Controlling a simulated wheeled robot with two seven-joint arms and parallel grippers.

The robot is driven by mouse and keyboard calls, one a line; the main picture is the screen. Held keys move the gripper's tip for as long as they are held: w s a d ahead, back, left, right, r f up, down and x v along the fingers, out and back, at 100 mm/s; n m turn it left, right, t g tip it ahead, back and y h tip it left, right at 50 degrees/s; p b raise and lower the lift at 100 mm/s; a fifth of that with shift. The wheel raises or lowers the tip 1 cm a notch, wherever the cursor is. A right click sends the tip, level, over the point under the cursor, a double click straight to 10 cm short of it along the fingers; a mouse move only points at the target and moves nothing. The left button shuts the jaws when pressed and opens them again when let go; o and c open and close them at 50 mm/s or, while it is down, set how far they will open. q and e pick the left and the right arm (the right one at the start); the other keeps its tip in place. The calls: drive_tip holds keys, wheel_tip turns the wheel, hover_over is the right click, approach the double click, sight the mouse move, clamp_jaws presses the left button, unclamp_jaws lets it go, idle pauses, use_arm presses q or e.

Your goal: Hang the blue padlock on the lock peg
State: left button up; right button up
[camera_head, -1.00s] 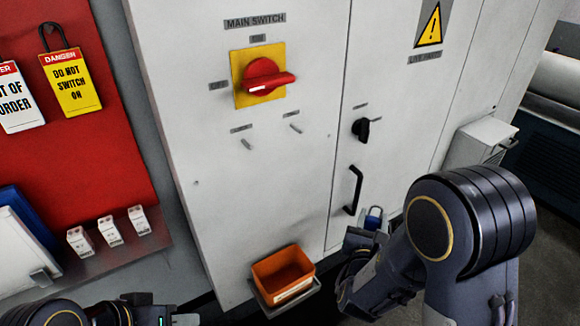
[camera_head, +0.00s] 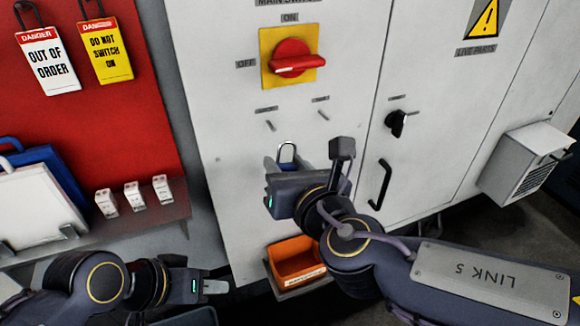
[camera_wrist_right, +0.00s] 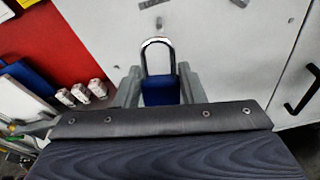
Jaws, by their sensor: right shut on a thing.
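The blue padlock is in my right gripper (camera_head: 284,168). In the head view its silver shackle (camera_head: 287,152) points up and its body is mostly hidden behind the gripper. In the right wrist view the blue padlock (camera_wrist_right: 161,88) sits upright between the two fingers (camera_wrist_right: 160,90), shackle at the top. Two small pegs stick out of the white cabinet under labels: a left one (camera_head: 271,126) and a right one (camera_head: 323,116). The labels are too small to read. The padlock is below the left peg and apart from it. My left gripper (camera_head: 214,287) is at the lower left, apparently empty; its opening is unclear.
A red main switch (camera_head: 296,58) on a yellow plate is above the pegs. A black knob (camera_head: 398,122) and black handle (camera_head: 379,184) are to the right. An orange bin (camera_head: 297,262) is below. A red board (camera_head: 95,110) with tags is at left.

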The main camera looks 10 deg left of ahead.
sight(264, 138)
drive_tip(key=shift+r+x, duration=0.2)
drive_tip(key=shift+x, duration=1.85)
drive_tip(key=shift+r+x, duration=0.2)
drive_tip(key=shift+x, duration=1.6)
drive_tip(key=shift+w+a+f, duration=0.1)
drive_tip(key=shift+w+f, duration=0.15)
drive_tip(key=shift+f, duration=0.05)
drive_tip(key=shift+w+a+f+b, duration=0.25)
drive_tip(key=shift+w+b, duration=0.1)
drive_tip(key=shift+b, duration=0.3)
drive_tip(key=o, duration=1.1)
drive_tip(key=shift+s, duration=0.1)
